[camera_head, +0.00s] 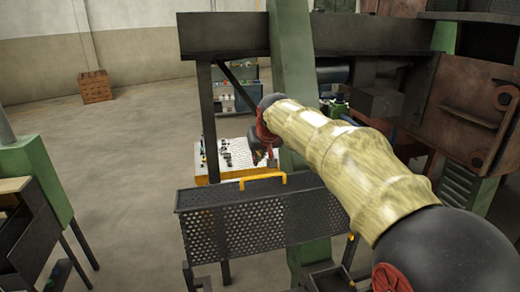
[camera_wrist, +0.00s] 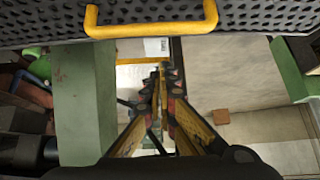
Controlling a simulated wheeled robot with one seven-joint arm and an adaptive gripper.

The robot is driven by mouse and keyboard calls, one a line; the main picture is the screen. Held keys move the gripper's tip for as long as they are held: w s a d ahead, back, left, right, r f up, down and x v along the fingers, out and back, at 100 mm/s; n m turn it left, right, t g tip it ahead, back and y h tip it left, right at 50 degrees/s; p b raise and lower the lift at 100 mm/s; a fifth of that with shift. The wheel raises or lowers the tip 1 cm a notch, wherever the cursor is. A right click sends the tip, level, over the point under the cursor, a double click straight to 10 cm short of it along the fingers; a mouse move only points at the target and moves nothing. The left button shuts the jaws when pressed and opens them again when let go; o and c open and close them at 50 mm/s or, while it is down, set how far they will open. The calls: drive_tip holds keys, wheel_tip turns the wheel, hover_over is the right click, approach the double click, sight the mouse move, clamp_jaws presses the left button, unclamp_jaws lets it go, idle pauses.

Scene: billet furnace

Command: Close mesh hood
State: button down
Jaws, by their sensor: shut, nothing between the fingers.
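The mesh hood (camera_head: 235,228) is a long dark perforated metal cover in front of a green post. Its yellow handle (camera_head: 262,179) stands along its upper edge. In the wrist view the perforated hood (camera_wrist: 250,12) crosses the top, and the yellow handle (camera_wrist: 150,29) loops down from it. My gripper (camera_wrist: 160,78) is shut and empty, its fingertips pointing below the handle in that view and apart from it in the picture. In the head view my gripper (camera_head: 266,156) shows small and dark above the handle, partly hidden by my arm. Whether it touches the hood cannot be told.
A green post (camera_head: 290,75) rises beside my gripper and shows close on the left in the wrist view (camera_wrist: 82,105). A white-topped table (camera_head: 238,152) with small items stands behind. A rusty furnace panel (camera_head: 470,115) is at right. Open floor (camera_head: 110,150) lies at left.

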sight(259, 185)
drive_tip(key=x, duration=0.2)
drive_tip(key=shift+w+a+f+p, duration=0.15)
drive_tip(key=shift+w+f+p, duration=0.1)
drive_tip(key=shift+p, duration=0.15)
drive_tip(key=shift+s+f+p, duration=0.2)
drive_tip(key=shift+s+p, duration=0.1)
drive_tip(key=shift+s, duration=0.1)
drive_tip(key=s, duration=0.2)
drive_tip(key=shift+s+d+r+p, duration=0.1)
drive_tip(key=shift+s+d+p, duration=0.2)
drive_tip(key=shift+s+d, duration=0.1)
drive_tip(key=shift+f, duration=0.2)
drive_tip(key=shift+s+r, duration=0.1)
drive_tip(key=shift+f+b, duration=0.2)
drive_tip(key=shift+b, duration=0.1)
